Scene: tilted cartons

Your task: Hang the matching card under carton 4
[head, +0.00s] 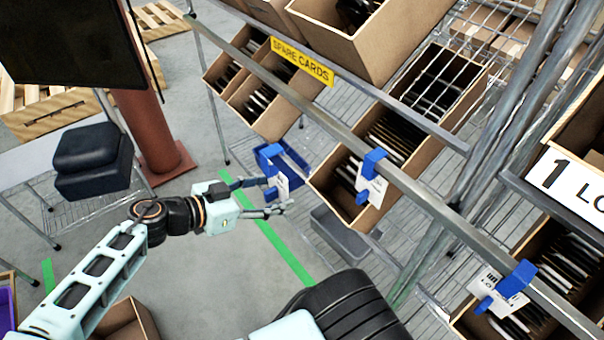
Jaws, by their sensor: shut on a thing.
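My gripper (268,196) is out in front of the rack, left of the middle carton. It is shut on a white card (282,185) with a blue clip, held upright; the print on the card is too small to read. A second white card (376,188) hangs by a blue clip on the rail in front of the middle tilted carton (335,190). A third card (510,287) hangs by a blue clip on the rail at the lower right. No number 4 can be read, so I cannot tell which carton is carton 4.
A white sign reading "1 LO" (570,185) is at the right. A blue tray (293,158) is just behind the held card. Metal rails and posts (500,150) cross the right side. Open floor (215,270) lies below the gripper.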

